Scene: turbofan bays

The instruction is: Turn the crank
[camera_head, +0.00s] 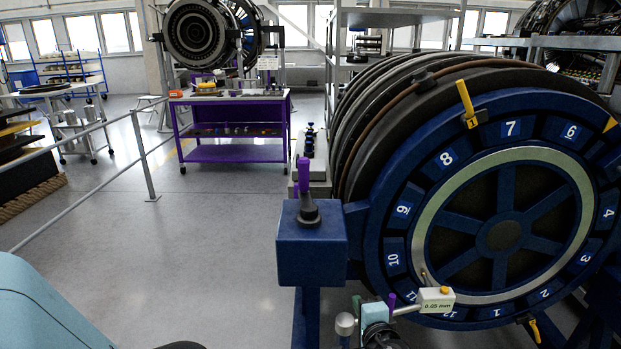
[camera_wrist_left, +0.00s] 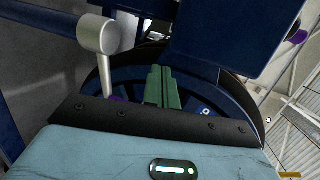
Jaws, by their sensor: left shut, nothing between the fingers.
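My left gripper (camera_head: 357,304) is low in the head view, in front of the big blue numbered ring. Its green fingers are shut with nothing between them, as the left wrist view also shows (camera_wrist_left: 161,87). The crank seems to be beside it: a pale grey hub (camera_head: 345,324) left of the gripper and a purple grip (camera_head: 391,299) to its right. In the left wrist view, the hub (camera_wrist_left: 98,34) is at upper left. A grey rod runs from it to behind the gripper body, where a bit of purple (camera_wrist_left: 117,98) shows. Contact cannot be told. My right gripper is not in view.
The numbered blue ring (camera_head: 398,232) fills the right side. A blue box (camera_head: 311,255) with an upright purple lever (camera_head: 303,176) stands left of it. A gauge marked 0.05 mm (camera_head: 437,301) sits on the ring's lower rim. Open floor (camera_head: 200,235) lies left.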

